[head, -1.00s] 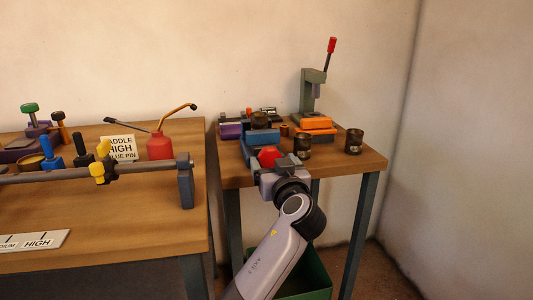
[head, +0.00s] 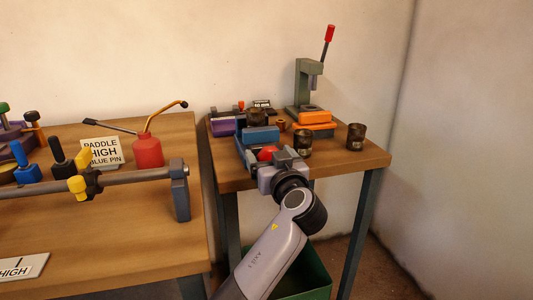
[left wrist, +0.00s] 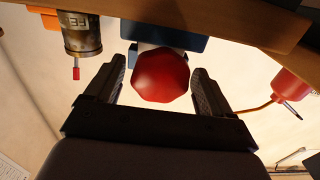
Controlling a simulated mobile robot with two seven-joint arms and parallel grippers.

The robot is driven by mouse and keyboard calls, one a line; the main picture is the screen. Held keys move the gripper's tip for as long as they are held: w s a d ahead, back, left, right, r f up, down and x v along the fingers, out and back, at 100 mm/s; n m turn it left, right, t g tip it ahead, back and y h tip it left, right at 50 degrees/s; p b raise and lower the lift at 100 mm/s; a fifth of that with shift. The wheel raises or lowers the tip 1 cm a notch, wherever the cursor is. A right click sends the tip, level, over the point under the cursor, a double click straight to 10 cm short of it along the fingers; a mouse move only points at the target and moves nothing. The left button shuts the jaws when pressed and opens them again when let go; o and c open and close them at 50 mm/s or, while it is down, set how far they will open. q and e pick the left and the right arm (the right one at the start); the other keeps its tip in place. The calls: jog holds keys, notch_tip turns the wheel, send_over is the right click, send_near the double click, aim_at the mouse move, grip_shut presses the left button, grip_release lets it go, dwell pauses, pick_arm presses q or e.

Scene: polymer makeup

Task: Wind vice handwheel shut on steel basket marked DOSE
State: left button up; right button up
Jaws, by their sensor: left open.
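The blue vice (head: 262,135) stands on the small right table, with its red handwheel (head: 266,153) facing its front edge. My left gripper (head: 270,160) is open at the handwheel. In the left wrist view, the handwheel (left wrist: 160,77) lies between the two spread fingers (left wrist: 160,85), with a gap on both sides. A dark steel basket (head: 257,117) shows at the top of the vice; its marking is not readable, and I cannot tell how the jaws meet it. My right gripper is not in view.
Two dark baskets (head: 304,142) (head: 356,136) stand right of the vice; the nearer one's label (left wrist: 74,20) is partly readable as FE. A press (head: 308,85) with orange blocks stands behind. The left bench (head: 120,215) holds a red oil can (head: 148,150). A green bin (head: 310,275) is below.

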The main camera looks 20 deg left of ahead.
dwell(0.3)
pick_arm(q)
jog(key=c, duration=1)
